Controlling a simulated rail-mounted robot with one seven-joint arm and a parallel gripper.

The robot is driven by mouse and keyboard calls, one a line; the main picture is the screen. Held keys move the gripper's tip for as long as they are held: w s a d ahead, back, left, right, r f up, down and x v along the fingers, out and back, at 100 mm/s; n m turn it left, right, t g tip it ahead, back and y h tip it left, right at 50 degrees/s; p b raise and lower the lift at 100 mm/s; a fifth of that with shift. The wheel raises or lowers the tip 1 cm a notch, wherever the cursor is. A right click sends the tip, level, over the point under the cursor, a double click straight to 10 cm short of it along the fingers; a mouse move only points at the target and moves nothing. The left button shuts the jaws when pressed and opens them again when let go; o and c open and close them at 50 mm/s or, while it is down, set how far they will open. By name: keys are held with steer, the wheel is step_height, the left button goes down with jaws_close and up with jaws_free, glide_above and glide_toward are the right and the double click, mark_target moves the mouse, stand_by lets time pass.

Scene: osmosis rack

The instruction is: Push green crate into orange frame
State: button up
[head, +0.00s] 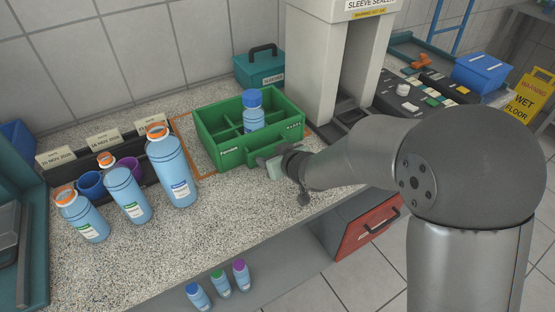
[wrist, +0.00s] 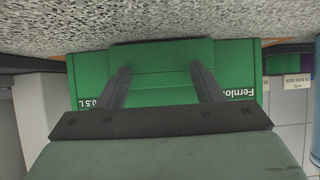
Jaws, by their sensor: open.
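The green crate (head: 225,150) stands upright on the speckled counter in the head view, divided into compartments, with one blue-capped bottle (head: 252,115) in it. The orange frame (head: 186,148) is a flat outline on the counter. It shows left of the crate with a gap and in a short piece at the right; the crate hides much of the rest. My gripper (head: 272,163) is at the crate's near side, low over the counter. In the wrist view, my gripper (wrist: 162,75) has its fingers apart in front of the green crate wall (wrist: 85,85). Whether they touch it is unclear.
Several blue bottles (head: 172,168) stand left of the frame, before a dark bin rack (head: 65,178). A teal box (head: 260,68) stands behind the crate. The sleeve sealer (head: 312,60) stands close behind right.

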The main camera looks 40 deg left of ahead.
mark_target(269, 149)
steer(key=shift+w+a, duration=0.25)
steer(key=shift+a, duration=0.4)
steer(key=shift+w+a, duration=0.25)
steer(key=shift+a, duration=0.5)
steer(key=shift+w+a, duration=0.4)
steer(key=shift+a, duration=0.5)
steer(key=shift+w+a, duration=0.35)
steer(key=shift+a, duration=0.5)
steer(key=shift+w+a, duration=0.4)
steer(key=shift+a, duration=0.5)
steer(key=p+v, duration=0.1)
steer(key=v, duration=0.7)
steer(key=shift+d+f, duration=0.1)
steer(key=shift+d, duration=0.05)
